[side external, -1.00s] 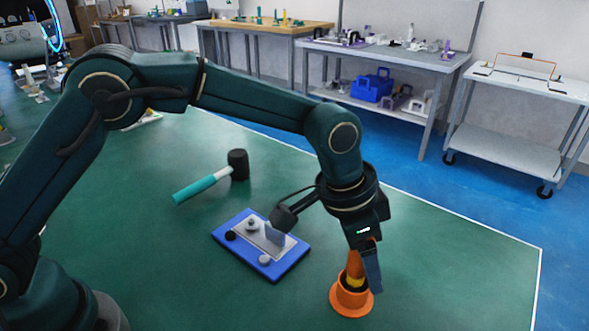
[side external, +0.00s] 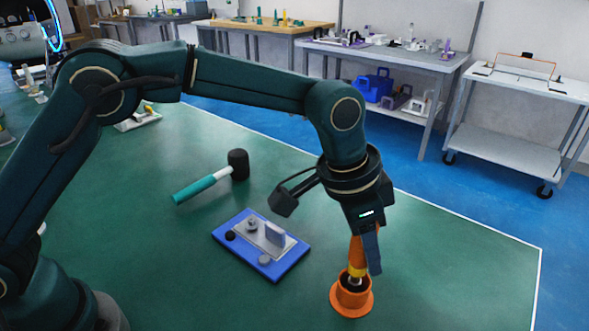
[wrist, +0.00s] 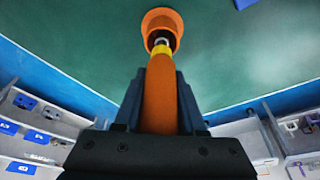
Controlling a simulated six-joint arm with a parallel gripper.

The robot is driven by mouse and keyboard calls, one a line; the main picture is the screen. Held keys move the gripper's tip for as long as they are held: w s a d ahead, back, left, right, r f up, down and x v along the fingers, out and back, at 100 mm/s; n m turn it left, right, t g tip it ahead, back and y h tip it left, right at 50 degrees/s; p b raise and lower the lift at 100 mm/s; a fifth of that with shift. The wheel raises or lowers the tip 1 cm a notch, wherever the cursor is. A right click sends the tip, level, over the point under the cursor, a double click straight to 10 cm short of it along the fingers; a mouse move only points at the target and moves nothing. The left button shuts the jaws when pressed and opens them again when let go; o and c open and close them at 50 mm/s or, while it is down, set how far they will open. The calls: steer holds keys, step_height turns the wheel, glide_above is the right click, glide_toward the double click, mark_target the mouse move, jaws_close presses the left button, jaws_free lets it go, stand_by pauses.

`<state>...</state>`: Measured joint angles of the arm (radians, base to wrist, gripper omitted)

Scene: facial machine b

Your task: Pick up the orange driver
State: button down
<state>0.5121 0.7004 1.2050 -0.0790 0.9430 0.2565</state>
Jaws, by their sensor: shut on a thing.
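The orange driver (side external: 357,253) has an orange handle and a yellow collar. My gripper (side external: 366,250) is shut on its handle and holds it roughly upright over the orange round holder (side external: 351,302). The driver's lower end, with a grey metal part, still overlaps the holder's dark opening in the side view; I cannot tell whether the tip is clear of it. In the wrist view the driver's handle (wrist: 160,98) lies between the two fingers (wrist: 160,105), and the holder (wrist: 162,20) is beyond it.
A blue tray (side external: 283,269) with a metal plate and knobs lies left of the holder. A mallet (side external: 210,181) with a teal handle lies behind it. The green table (side external: 450,260) is bare to the right of the holder.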

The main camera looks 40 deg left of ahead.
steer(key=w+a+r, duration=0.1)
steer(key=a+r, duration=0.7)
steer(key=a, duration=0.3)
steer(key=shift+a+r, duration=0.3)
steer(key=shift+a, duration=0.05)
steer(key=shift+w, duration=0.1)
steer(key=c, duration=1.2)
jaws_free()
jaws_close()
